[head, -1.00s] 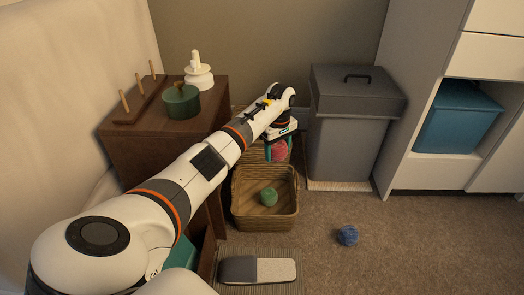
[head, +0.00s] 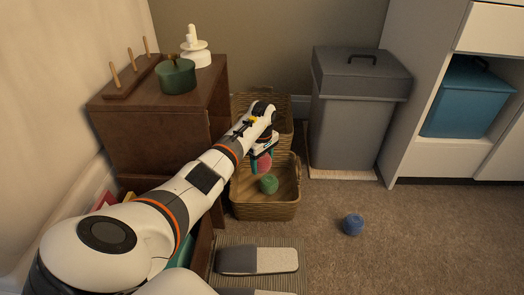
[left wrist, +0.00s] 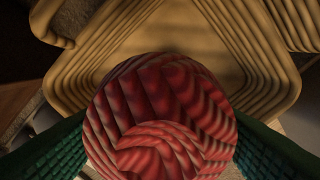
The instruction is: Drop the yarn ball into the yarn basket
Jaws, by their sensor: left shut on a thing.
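A red yarn ball (head: 264,165) is held between the fingers of my left gripper (head: 262,162), which is shut on it. The ball fills the lower middle of the left wrist view (left wrist: 160,120), with a green finger on each side. The wicker yarn basket (head: 265,211) stands on the carpet under the gripper. The ball is over the back part of the basket's opening in the head view. The basket's wall also shows beyond the ball in the left wrist view (left wrist: 270,45). A green yarn ball (head: 269,184) lies inside the basket. My right gripper is not in view.
A second wicker basket (head: 284,114) stands behind. A wooden cabinet (head: 160,140) is at the left, a grey lidded bin (head: 355,125) at the right. A blue yarn ball (head: 353,224) lies on open carpet. Slippers (head: 257,261) lie on a striped mat in front.

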